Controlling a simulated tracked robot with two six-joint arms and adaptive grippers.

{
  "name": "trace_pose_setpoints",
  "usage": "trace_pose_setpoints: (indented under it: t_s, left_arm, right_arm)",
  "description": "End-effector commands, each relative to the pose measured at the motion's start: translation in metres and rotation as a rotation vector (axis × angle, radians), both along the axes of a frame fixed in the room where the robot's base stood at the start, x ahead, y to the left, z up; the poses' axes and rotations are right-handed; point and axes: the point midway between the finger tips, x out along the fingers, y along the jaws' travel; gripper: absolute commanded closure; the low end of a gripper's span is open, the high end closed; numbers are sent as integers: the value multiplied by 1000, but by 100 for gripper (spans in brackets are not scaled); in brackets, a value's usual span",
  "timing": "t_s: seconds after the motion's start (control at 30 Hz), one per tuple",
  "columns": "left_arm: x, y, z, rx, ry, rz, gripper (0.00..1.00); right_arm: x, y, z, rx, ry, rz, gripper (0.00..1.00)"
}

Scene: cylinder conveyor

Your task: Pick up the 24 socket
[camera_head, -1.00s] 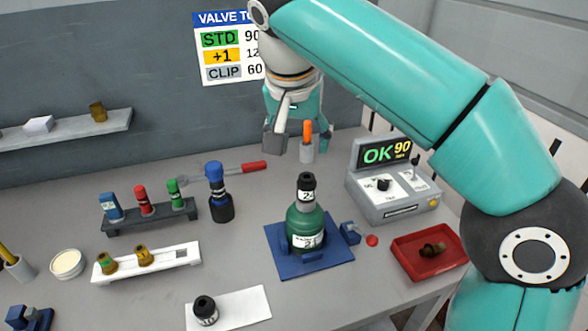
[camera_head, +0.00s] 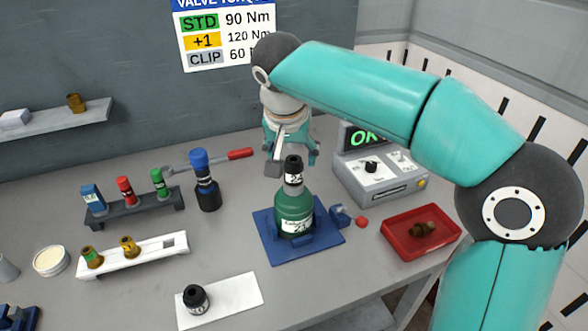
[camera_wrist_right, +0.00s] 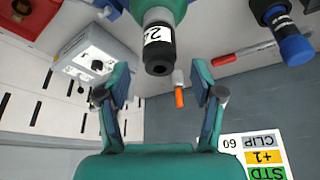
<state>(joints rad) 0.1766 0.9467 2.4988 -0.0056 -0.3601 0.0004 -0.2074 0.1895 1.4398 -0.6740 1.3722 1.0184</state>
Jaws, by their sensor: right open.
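A black socket with a white label starting with "2" (camera_head: 293,170) sits upright on top of a green bottle-shaped body (camera_head: 294,212) in a blue holder (camera_head: 265,222). The rest of its number cannot be read. It also shows in the right wrist view (camera_wrist_right: 158,55), ahead of the open fingers. My right gripper (camera_head: 293,160) is open and empty, just behind the socket's top in the head view, apart from it in the wrist view. Another black socket (camera_head: 195,299) stands on a white mat (camera_head: 237,292); its label is unclear. My left gripper is not in view.
A dark rack (camera_head: 135,215) with coloured pieces and a blue-capped bottle (camera_head: 206,185) stand left. A white rack (camera_head: 140,258) is nearer. A tester reading OK (camera_head: 385,187) and a red tray (camera_head: 392,246) stand right. An orange-topped item (camera_wrist_right: 180,97) lies between the fingers' lines.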

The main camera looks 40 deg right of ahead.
Motion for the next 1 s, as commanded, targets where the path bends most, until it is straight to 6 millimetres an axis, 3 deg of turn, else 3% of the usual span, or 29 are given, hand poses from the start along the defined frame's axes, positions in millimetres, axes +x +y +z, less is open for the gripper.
trace_pose_setpoints:
  t_s: [0.3,0.57,1.0]
  left_arm:
    - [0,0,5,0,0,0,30]
    - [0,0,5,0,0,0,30]
    - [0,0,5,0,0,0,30]
  right_arm:
    - [13,-14,-36,-1,3,-1,33]
    - [14,-15,-40,-1,1,-2,33]
    - [14,-15,-39,0,0,-1,100]
